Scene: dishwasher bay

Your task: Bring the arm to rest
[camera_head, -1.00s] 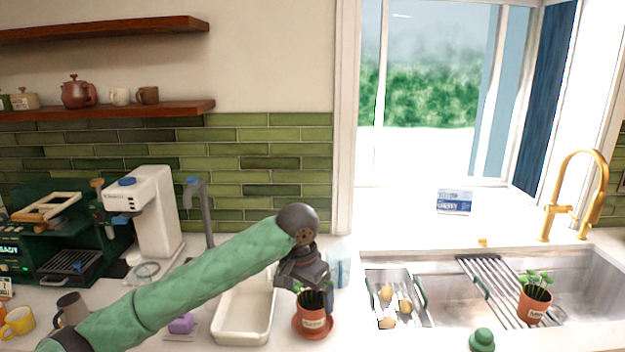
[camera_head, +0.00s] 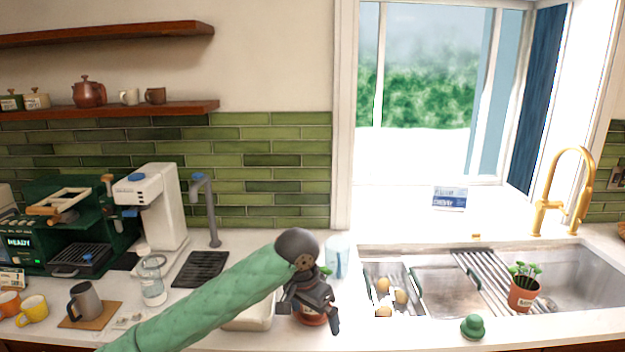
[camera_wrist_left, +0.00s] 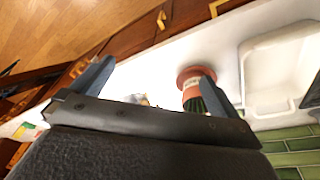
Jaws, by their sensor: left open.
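My left arm comes in low from the left of the head view, with a green sleeve. Its dark left gripper (camera_head: 314,314) is open over the counter, in front of a small terracotta pot (camera_head: 312,320) with a green plant. The gripper hides most of that pot. In the left wrist view the open fingers (camera_wrist_left: 155,84) spread apart with nothing held. There the pot (camera_wrist_left: 190,74) stands on the white counter, partly behind one finger; I cannot tell the gap between them. My right gripper is in neither view.
A white tub (camera_head: 248,322) lies partly behind my forearm. A glass (camera_head: 153,282), a grey mug (camera_head: 84,302) and a coffee machine (camera_head: 155,207) stand left. The sink (camera_head: 445,290) and another potted plant (camera_head: 523,293) are right. A green knob-like item (camera_head: 473,326) sits at the front edge.

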